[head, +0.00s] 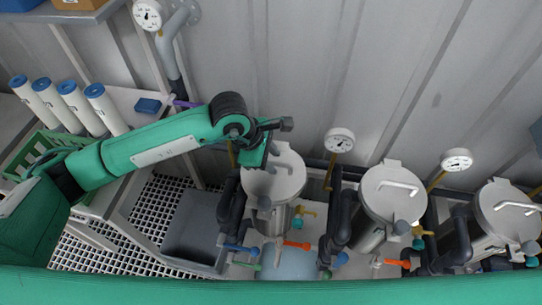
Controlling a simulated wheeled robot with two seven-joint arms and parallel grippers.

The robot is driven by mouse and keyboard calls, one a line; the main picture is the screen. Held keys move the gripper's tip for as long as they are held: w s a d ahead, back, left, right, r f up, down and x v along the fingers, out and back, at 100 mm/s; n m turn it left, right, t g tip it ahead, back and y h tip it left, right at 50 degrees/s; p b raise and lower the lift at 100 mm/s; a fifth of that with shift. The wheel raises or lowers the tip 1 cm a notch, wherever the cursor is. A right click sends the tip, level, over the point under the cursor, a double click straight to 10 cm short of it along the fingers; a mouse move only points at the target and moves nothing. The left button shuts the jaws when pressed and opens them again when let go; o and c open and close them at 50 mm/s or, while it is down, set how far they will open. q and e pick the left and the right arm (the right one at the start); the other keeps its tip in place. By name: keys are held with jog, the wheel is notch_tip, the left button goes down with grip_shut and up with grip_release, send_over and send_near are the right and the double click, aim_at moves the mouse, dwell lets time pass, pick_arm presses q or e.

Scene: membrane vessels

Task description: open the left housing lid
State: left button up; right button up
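The left housing is a steel vessel whose round grey lid (275,182) lies closed on top. The middle housing lid (392,195) and the right housing lid (505,215) are also closed, each with a pale curved handle. My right gripper is not in view.
Pressure gauges (340,140) stand behind the housings by the corrugated wall. Dark pipes (341,222) and coloured valve handles crowd between and in front of the vessels. White blue-capped cartridges (75,105) and a green crate (40,145) are at the left. A grey bin (192,232) stands left of the housings.

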pick_arm(q)
grip_shut()
jog(key=shift+w+r, duration=0.1)
